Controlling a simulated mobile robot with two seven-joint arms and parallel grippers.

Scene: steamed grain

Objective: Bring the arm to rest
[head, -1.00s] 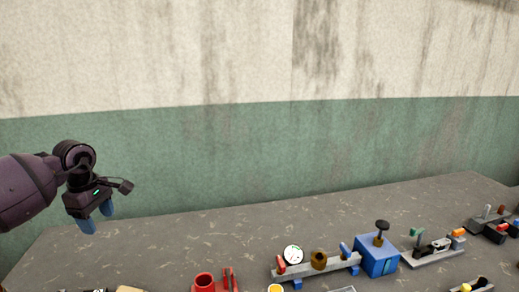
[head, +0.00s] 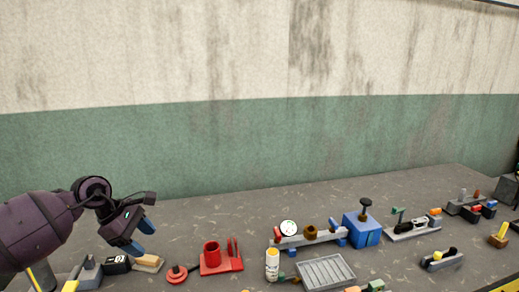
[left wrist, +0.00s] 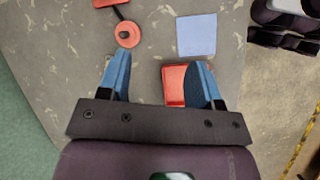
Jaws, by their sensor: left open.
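My left arm comes in from the left in the head view. Its gripper (head: 141,238) hangs in the air above the left part of the table, fingers pointing down and to the right. The blue fingertips are apart and I see nothing held between them. In the left wrist view the two blue fingers (left wrist: 160,78) are spread wide over the table, with a red object (left wrist: 174,86) beyond them, partly hidden by the right finger. My right gripper is in neither view.
The grey table (head: 200,210) holds a red cup stand (head: 221,263), a white bottle (head: 272,265), a grey ribbed tray (head: 326,272), a blue box with a black knob (head: 361,230) and several small fixtures at right. A green and white wall (head: 250,140) stands behind. The table's back strip is clear.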

